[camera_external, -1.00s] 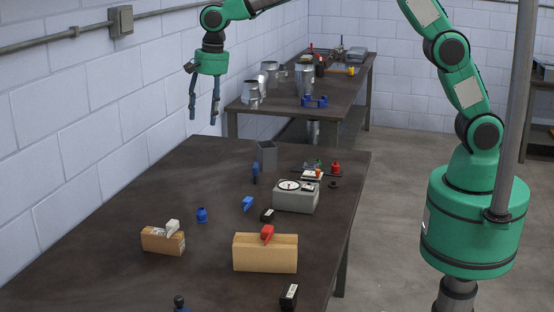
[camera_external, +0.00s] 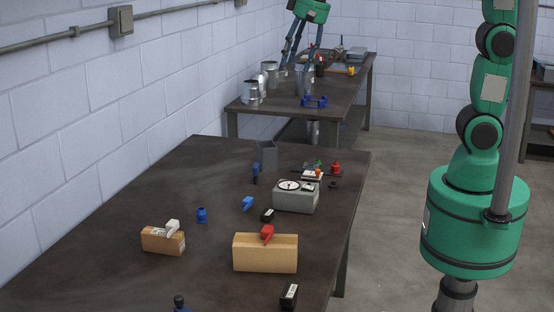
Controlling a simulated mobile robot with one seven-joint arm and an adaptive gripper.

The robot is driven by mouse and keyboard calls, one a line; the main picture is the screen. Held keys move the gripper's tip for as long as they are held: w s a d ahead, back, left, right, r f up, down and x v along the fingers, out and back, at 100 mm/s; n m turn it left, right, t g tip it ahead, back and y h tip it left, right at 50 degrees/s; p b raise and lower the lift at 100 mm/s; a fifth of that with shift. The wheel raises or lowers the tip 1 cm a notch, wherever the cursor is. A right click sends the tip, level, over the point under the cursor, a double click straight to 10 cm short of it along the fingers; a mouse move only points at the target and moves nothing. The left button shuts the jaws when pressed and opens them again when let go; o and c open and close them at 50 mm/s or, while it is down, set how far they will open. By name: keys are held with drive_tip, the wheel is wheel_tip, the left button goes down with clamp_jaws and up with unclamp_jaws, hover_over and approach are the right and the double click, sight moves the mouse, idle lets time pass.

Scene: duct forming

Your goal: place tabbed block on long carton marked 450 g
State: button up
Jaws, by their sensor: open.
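Two tan cartons stand on the near table. The longer carton (camera_external: 265,255) has a red piece (camera_external: 267,233) at its top edge. The smaller carton (camera_external: 160,241) has a white piece (camera_external: 173,226) at its top. No 450 g mark is legible on either. I cannot tell which piece is the tabbed block; small candidates include a blue piece (camera_external: 248,203), a black piece with a pale label (camera_external: 267,215) and another at the front (camera_external: 289,296). My gripper (camera_external: 296,66) is open, high at the top of the picture, well away from the cartons, with nothing visible between its fingers.
A grey box with a dial (camera_external: 296,197) stands right of centre, with small red and green items behind it. A grey open container (camera_external: 266,154) is at the table's back. A blue jar-like piece (camera_external: 202,215) stands at left. The far table (camera_external: 265,112) holds metal duct pieces.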

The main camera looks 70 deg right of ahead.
drive_tip(key=s+d+f+n, duration=0.1)
drive_tip(key=s+d+n, duration=0.1)
drive_tip(key=s, duration=0.7)
drive_tip(key=s+d+f+n+t, duration=0.1)
drive_tip(key=s+d+f+n, duration=0.1)
drive_tip(key=s, duration=0.7)
drive_tip(key=s+d+f+n+t, duration=0.1)
drive_tip(key=s+d+n, duration=0.1)
drive_tip(key=s, duration=0.7)
drive_tip(key=shift+d+f+n, duration=0.15)
drive_tip(key=shift+f+n, duration=0.05)
drive_tip(key=shift+n, duration=0.3)
wheel_tip(320, 180, down, 9)
drive_tip(key=b, duration=0.8)
drive_tip(key=shift+r+b, duration=0.15)
drive_tip(key=shift+b, duration=0.25)
drive_tip(key=shift+o, duration=0.6)
drive_tip(key=shift+w+r, duration=0.1)
drive_tip(key=shift+r, duration=0.05)
